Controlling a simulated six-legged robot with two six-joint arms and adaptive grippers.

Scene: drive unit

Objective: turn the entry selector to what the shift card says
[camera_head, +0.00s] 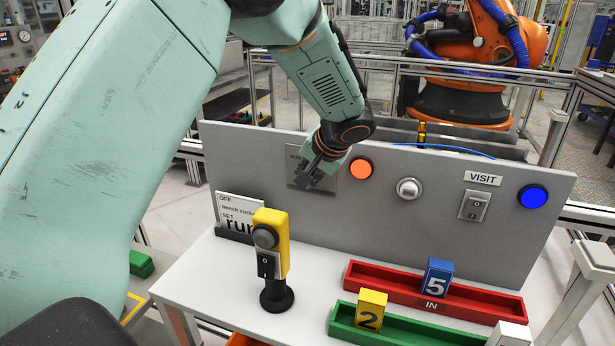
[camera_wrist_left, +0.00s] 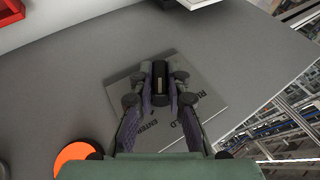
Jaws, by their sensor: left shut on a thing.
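My left gripper (camera_head: 319,172) reaches down to the grey upright panel and is shut on the black entry selector (camera_wrist_left: 160,78). In the left wrist view its fingers (camera_wrist_left: 160,88) close on both sides of the knob, which has a pale mark. The knob sits on a grey label plate (camera_wrist_left: 212,97), also in the head view (camera_head: 298,178). The plate's lettering is partly covered; "RUN" and "ENTER" can be made out, but not which position the mark points at. My right gripper is not in view.
A yellow switch post (camera_head: 271,240) stands before the card. Red (camera_head: 367,279) and green (camera_head: 395,335) trays hold numbered blocks.

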